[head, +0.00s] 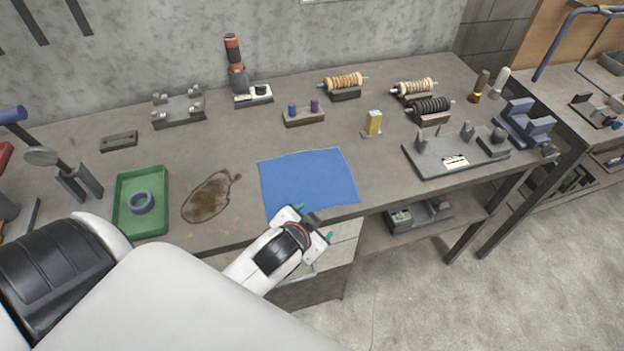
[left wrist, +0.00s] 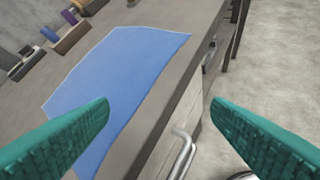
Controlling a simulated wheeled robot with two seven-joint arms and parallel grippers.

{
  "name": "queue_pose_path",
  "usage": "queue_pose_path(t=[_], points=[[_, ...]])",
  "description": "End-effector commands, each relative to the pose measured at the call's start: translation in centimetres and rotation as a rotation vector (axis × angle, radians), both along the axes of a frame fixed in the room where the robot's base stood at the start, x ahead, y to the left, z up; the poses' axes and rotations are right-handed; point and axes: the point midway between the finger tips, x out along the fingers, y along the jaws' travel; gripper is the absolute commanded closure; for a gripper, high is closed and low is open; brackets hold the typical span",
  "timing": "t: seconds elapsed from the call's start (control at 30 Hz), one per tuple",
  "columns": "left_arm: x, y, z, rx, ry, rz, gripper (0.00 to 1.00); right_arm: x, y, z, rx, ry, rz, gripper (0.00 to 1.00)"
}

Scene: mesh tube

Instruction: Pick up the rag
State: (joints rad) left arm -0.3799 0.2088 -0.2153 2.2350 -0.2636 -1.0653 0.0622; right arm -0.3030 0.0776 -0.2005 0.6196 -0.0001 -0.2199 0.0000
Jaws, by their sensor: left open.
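The blue rag (head: 308,178) lies flat on the workbench near its front edge in the head view. It also shows in the left wrist view (left wrist: 120,82), ending close to the bench edge. My left gripper (head: 318,221) is at the front edge of the bench, by the rag's near side. In the left wrist view its two teal fingers (left wrist: 162,112) are wide apart with nothing held between them. The left finger overlaps the rag in that view; I cannot tell whether it touches. My right gripper is not in view.
A drawer handle (left wrist: 182,150) sits below the bench edge.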

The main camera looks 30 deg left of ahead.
Motion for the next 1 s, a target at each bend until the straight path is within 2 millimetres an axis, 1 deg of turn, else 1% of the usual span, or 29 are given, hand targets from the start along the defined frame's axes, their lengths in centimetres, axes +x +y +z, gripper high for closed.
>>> queue_pose_path(t=[0.03, 0.07, 0.1, 0.17, 0.2, 0.27, 0.3, 0.37, 0.4, 0.47, 0.5, 0.53, 0.57, 0.6, 0.67, 0.7, 0.77, 0.8, 0.87, 0.9, 0.97, 1.0], points=[[1.6, 0.0, 1.1, 0.027, -0.068, -0.020, 0.27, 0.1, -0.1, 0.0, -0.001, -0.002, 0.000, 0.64], [2.4, -0.1, 1.8, 0.043, -0.110, -0.034, 0.27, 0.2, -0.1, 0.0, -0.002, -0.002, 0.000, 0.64], [3.7, -0.2, 2.8, 0.068, -0.176, -0.057, 0.27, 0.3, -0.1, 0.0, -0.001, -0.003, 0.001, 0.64], [5.6, -0.6, 4.7, 0.110, -0.280, -0.098, 0.27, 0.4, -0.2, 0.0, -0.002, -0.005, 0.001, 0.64], [7.0, -1.0, 6.1, 0.142, -0.357, -0.132, 0.27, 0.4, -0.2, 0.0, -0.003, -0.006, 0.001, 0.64], [9.0, -1.9, 8.6, 0.199, -0.488, -0.200, 0.27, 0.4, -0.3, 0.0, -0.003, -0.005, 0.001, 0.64], [10.3, -2.9, 10.5, 0.241, -0.585, -0.258, 0.27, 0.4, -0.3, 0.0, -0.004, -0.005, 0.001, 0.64], [11.9, -4.8, 13.6, 0.317, -0.745, -0.373, 0.27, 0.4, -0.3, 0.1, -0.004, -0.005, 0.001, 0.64], [12.7, -6.4, 15.6, 0.373, -0.853, -0.467, 0.27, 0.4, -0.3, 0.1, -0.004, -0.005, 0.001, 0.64], [13.2, -9.0, 17.9, 0.463, -0.999, -0.629, 0.27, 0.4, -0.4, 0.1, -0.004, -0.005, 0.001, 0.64], [13.2, -10.8, 18.9, 0.524, -1.083, -0.749, 0.27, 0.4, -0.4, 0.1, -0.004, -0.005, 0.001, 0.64], [13.1, -12.0, 19.4, 0.571, -1.135, -0.844, 0.27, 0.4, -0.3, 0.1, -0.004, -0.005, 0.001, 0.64], [12.9, -13.3, 19.5, 0.615, -1.179, -0.943, 0.27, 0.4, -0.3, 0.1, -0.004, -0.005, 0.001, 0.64], [12.6, -14.6, 19.4, 0.679, -1.225, -1.082, 0.27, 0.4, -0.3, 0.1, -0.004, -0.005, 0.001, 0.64], [12.0, -16.1, 18.3, 0.775, -1.258, -1.302, 0.27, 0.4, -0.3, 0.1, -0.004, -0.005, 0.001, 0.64], [11.7, -16.5, 17.1, 0.836, -1.253, -1.452, 0.27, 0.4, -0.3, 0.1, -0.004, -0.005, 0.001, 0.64], [11.4, -16.2, 14.8, 0.929, -1.204, -1.683, 0.27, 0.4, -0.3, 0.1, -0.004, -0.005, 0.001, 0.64], [11.4, -15.3, 13.1, 0.988, -1.140, -1.836, 0.27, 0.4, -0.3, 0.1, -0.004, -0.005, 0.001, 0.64], [11.7, -13.0, 10.6, 1.067, -0.997, -2.056, 0.27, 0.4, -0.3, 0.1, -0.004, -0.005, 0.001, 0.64], [11.9, -10.7, 9.1, 1.111, -0.870, -2.191, 0.27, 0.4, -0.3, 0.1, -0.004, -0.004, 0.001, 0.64], [12.5, -6.7, 7.4, 1.160, -0.645, -2.363, 0.27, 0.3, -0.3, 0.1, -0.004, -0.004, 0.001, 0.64], [12.8, -3.7, 6.7, 1.179, -0.482, -2.450, 0.27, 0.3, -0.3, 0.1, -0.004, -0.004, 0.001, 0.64]])
